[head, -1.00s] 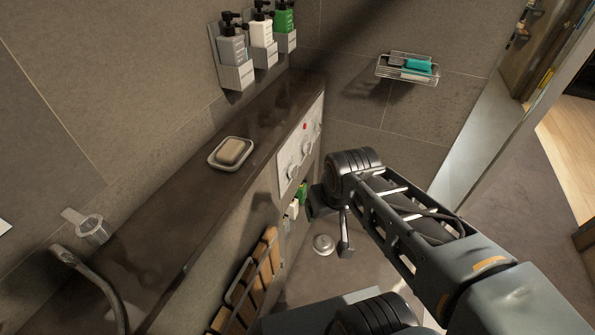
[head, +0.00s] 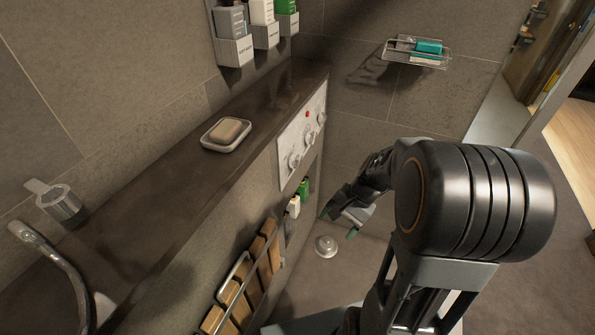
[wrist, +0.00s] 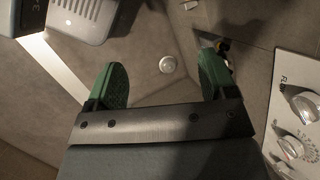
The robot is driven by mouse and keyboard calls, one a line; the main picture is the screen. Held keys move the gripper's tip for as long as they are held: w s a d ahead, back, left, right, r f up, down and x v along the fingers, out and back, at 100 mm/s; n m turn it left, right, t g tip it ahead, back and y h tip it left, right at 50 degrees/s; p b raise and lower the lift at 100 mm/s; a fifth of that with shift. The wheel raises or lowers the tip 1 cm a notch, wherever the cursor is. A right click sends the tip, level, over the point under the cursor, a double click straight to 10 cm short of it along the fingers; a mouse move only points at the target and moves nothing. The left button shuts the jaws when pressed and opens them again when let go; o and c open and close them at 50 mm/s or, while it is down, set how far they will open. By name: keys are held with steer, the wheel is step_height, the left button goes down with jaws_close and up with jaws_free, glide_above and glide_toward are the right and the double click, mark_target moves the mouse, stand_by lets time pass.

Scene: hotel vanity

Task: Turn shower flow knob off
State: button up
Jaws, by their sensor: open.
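The shower control panel (head: 301,132) is a pale plate on the side of the dark ledge, with several round silver knobs and a red button. In the wrist view, the panel (wrist: 283,118) is at the right edge. One knob (wrist: 305,106) there sits beside a partly cut-off label starting "FL", and another knob (wrist: 290,147) is below it. Each knob's setting is too small to tell. My gripper (head: 339,222) is open and empty, right of and below the panel, apart from it. Its green fingertips (wrist: 162,82) are spread over the floor in the wrist view.
A soap dish (head: 226,136) lies on the ledge and pump bottles (head: 262,18) hang above. Small bottles (head: 298,200) and a wooden slatted rack (head: 240,285) are below the panel. A wire shelf (head: 417,52) is on the far wall. A floor drain (head: 325,246) shows beneath my gripper.

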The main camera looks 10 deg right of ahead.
steer(key=w+d+f+m+t+y+b, duration=0.1)
steer(key=w+f+m+y+b, duration=0.1)
steer(key=w+f+m+y, duration=0.4)
steer(key=m+t+y+b, duration=0.25)
steer(key=m+t, duration=0.75)
steer(key=m, duration=0.7)
glide_toward(297, 161)
steer(key=shift+y, duration=0.45)
steer(key=x, duration=0.3)
steer(key=f+x, duration=0.1)
steer(key=x, duration=0.5)
steer(key=shift+w+a+f, duration=0.2)
steer(key=shift+w, duration=0.2)
steer(key=shift+c, duration=0.3)
steer(key=c, duration=0.9)
steer(key=shift+n, duration=0.3)
